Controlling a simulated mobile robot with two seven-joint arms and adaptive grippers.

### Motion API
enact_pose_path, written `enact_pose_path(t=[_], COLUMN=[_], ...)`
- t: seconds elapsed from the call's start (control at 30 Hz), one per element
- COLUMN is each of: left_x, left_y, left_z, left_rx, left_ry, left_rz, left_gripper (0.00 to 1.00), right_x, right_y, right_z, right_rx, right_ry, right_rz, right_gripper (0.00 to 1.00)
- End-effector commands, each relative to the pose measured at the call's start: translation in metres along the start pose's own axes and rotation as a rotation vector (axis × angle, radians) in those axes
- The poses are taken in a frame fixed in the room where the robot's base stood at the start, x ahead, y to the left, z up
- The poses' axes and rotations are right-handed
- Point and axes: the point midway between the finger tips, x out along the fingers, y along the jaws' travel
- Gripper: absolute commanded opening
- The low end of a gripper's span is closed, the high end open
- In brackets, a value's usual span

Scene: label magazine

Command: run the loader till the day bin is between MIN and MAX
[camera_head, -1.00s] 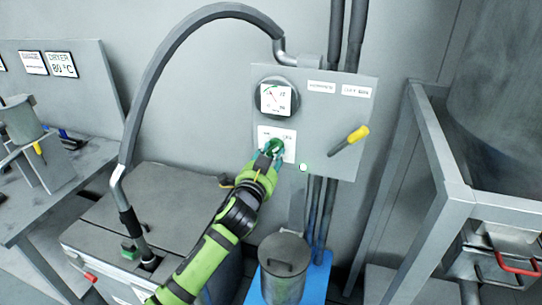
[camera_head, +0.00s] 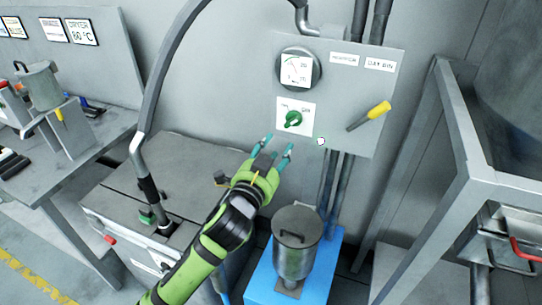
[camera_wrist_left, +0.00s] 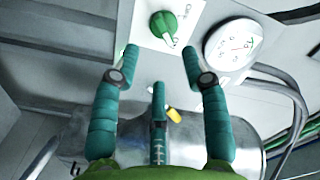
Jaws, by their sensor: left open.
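A grey control panel (camera_head: 350,110) on the wall carries a green rotary knob (camera_head: 293,119) on a white plate, a round gauge (camera_head: 297,69) above it, and a yellow-handled lever (camera_head: 370,115) to the right. A small lit lamp (camera_head: 320,141) sits at the panel's lower edge. My left gripper (camera_head: 280,146) is open and empty, below and apart from the knob. In the left wrist view the knob (camera_wrist_left: 164,25) shows beyond the spread fingers (camera_wrist_left: 158,68), with the gauge (camera_wrist_left: 233,45) at right. The gauge reading is too small to tell. My right gripper is not in view.
A lidded metal canister (camera_head: 296,240) stands on a blue base (camera_head: 315,275) below the panel. A grey box with a hose (camera_head: 160,70) is at left. A metal frame (camera_head: 440,190) stands at right, and a bench (camera_head: 75,150) at far left.

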Motion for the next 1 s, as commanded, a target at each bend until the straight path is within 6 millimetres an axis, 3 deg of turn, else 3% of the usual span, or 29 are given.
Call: enact_pose_path(t=[0.23, 0.77, 0.87, 0.97, 1.0], left_x=[-0.022, -0.022, -0.018, -0.016, -0.017], left_y=[0.000, 0.003, 0.017, 0.048, 0.063], left_z=[0.001, 0.005, 0.029, 0.077, 0.102], left_rx=[0.000, -0.003, -0.021, -0.060, -0.080], left_ry=[-0.001, -0.010, -0.056, -0.147, -0.193], left_rz=[0.000, 0.005, 0.031, 0.085, 0.110], left_gripper=[0.45, 0.45, 0.45, 0.45, 0.45], right_x=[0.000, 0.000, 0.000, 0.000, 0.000], right_y=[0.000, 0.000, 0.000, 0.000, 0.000], right_z=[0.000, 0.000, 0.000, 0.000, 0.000], right_rx=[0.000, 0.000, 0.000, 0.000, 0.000], right_ry=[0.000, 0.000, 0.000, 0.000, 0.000], right_rz=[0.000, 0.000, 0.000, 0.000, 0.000], right_gripper=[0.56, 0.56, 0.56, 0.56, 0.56])
